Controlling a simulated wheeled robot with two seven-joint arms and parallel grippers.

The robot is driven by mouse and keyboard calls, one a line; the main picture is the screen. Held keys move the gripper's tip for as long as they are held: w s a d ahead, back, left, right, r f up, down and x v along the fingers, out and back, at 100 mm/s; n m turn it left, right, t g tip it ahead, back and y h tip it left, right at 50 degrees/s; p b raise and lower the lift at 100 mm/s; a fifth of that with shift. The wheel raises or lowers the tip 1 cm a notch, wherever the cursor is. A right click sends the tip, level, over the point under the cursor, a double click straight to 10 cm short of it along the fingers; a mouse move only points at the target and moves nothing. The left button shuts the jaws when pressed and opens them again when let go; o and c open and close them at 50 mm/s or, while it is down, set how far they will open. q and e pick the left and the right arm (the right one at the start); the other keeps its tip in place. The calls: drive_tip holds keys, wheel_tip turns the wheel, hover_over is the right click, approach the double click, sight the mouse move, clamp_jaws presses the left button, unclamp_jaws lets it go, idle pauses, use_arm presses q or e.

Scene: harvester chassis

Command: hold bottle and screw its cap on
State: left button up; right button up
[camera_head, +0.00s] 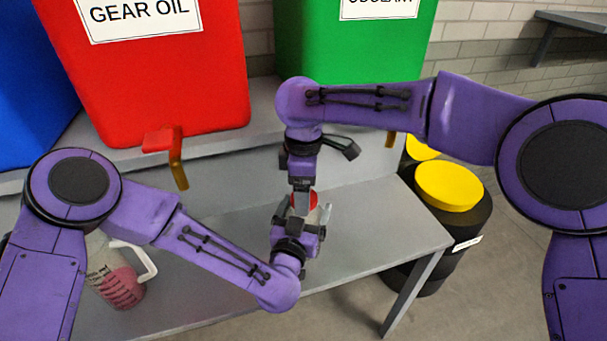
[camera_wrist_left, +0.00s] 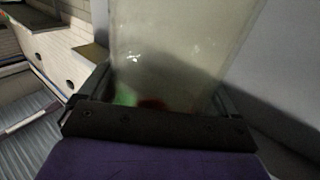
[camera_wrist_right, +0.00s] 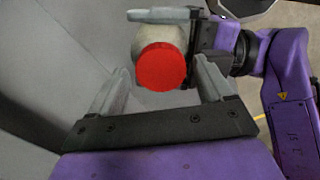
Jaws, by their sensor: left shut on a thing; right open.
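The bottle (camera_wrist_right: 150,36) is pale and translucent. It fills much of the left wrist view (camera_wrist_left: 180,55), between the jaws of my left gripper (camera_head: 308,222), which is shut on it. A red cap (camera_wrist_right: 162,67) covers the bottle's end facing the right wrist camera; I cannot tell how tightly it sits. The cap also shows in the head view (camera_head: 313,200), partly hidden by the grippers. My right gripper (camera_wrist_right: 163,82) is open above the bottle, pointing down, with its fingers on either side of the cap and visible gaps to it.
A grey bench (camera_head: 375,235) lies below the arms, clear on its right. A measuring jug with pink liquid (camera_head: 122,287) stands behind my left arm. Red (camera_head: 150,85) and green (camera_head: 350,55) tanks stand at the back. Black drums with yellow lids (camera_head: 448,186) stand beyond the bench's right end.

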use_arm(q)
drive_tip(key=o, duration=1.8)
drive_tip(key=shift+c, duration=0.2)
drive_tip(key=b+v, duration=0.3)
drive_tip(key=v, duration=0.7)
drive_tip(key=shift+s, duration=0.25)
use_arm(e)
wheel_tip(320, 180, up, 8)
drive_tip(key=shift+r, duration=0.15)
use_arm(q)
drive_tip(key=shift+a, duration=0.1)
